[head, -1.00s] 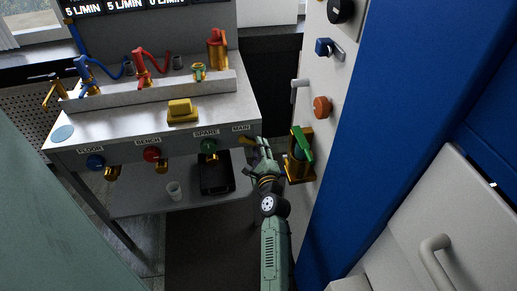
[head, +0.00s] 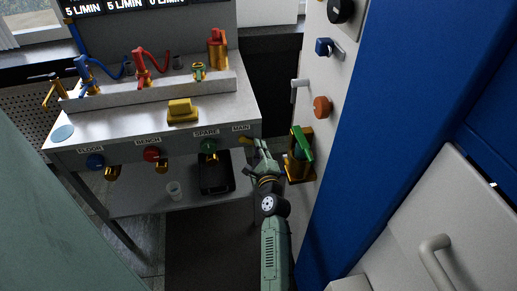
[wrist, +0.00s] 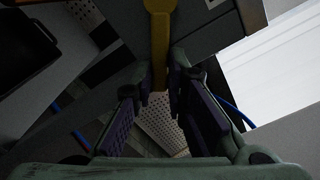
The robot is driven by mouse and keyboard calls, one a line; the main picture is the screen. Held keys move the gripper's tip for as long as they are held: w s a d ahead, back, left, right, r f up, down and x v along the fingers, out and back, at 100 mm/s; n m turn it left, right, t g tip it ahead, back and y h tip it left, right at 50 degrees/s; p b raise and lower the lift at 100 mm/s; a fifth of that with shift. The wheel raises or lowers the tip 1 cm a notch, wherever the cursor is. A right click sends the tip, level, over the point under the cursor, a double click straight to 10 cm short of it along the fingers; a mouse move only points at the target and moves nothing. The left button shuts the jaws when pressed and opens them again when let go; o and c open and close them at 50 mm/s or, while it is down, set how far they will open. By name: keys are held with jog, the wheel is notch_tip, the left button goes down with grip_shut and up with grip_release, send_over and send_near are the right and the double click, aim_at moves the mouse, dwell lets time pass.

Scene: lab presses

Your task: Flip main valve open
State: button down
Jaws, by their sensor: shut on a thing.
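The main valve's yellow handle (head: 245,140) sticks out at the right end of the bench front, below the MAIN label (head: 241,127). In the wrist view the handle (wrist: 159,45) runs from its round end at the top down between my fingertips. My gripper (head: 257,148) is at the handle, and it also shows in the wrist view (wrist: 160,82). Its two fingers are shut on the handle, one on each side. The valve body is mostly hidden.
Blue floor (head: 95,161), red bench (head: 151,154) and green spare (head: 208,146) valves line the bench front to the left. A green-handled brass valve (head: 301,150) on the white panel stands close to my gripper's right. A black tray (head: 215,178) lies on the lower shelf.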

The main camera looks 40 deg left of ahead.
aim_at(259, 134)
dwell(0.3)
jog(key=shift+w+d+r+n, duration=0.15)
jog(key=shift+r+n, duration=0.25)
jog(key=shift+n, duration=0.35)
jog(key=shift+w+d+r+n, duration=0.15)
jog(key=shift+r+n, duration=0.2)
jog(key=shift+n, duration=0.4)
jog(key=shift+r+n+b, duration=0.2)
jog(key=shift+r+n, duration=0.25)
jog(key=shift+n, duration=0.45)
jog(key=shift+r+n+b, duration=0.2)
jog(key=shift+r+n, duration=0.25)
jog(key=shift+n, duration=0.45)
jog(key=c, duration=1.6)
grip_release()
jog(key=shift+w, duration=0.1)
jog(key=v, duration=1.2)
